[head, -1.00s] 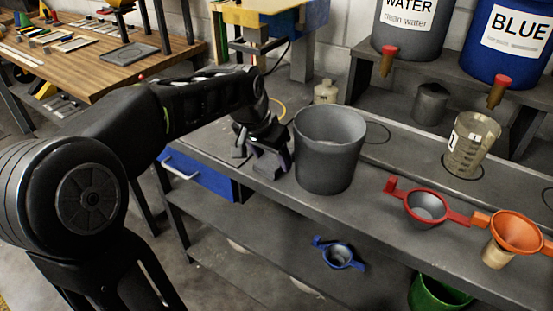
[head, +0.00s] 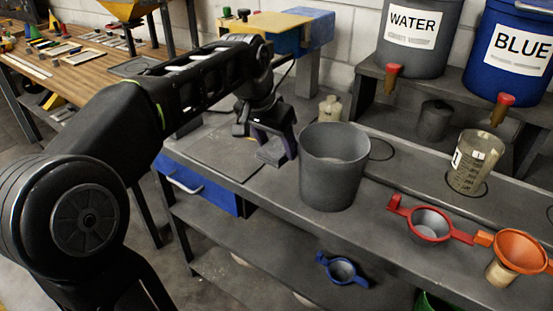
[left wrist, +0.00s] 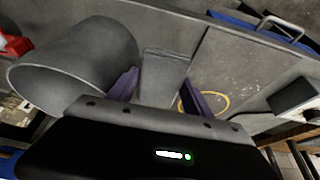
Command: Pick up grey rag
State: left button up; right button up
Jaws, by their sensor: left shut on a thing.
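The grey rag (head: 271,154) is a small folded grey piece between the fingers of my left gripper (head: 274,143), just left of the grey bucket. My left gripper is shut on it and holds it above the bench. In the left wrist view the rag (left wrist: 162,76) shows as a flat grey strip between the two purple fingers (left wrist: 158,92). The gripper body hides its near end. My right gripper is in neither view.
The grey bucket (head: 333,170) stands close right of the rag. Red (head: 430,224) and orange (head: 520,250) funnels and a beaker (head: 475,160) stand farther right.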

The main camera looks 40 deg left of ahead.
aim_at(276, 147)
pick_arm(q)
notch_tip(276, 147, up, 10)
jog(key=p, duration=0.1)
jog(key=shift+f, duration=0.2)
dwell(0.5)
jog(key=o, duration=0.8)
jog(key=c, duration=0.6)
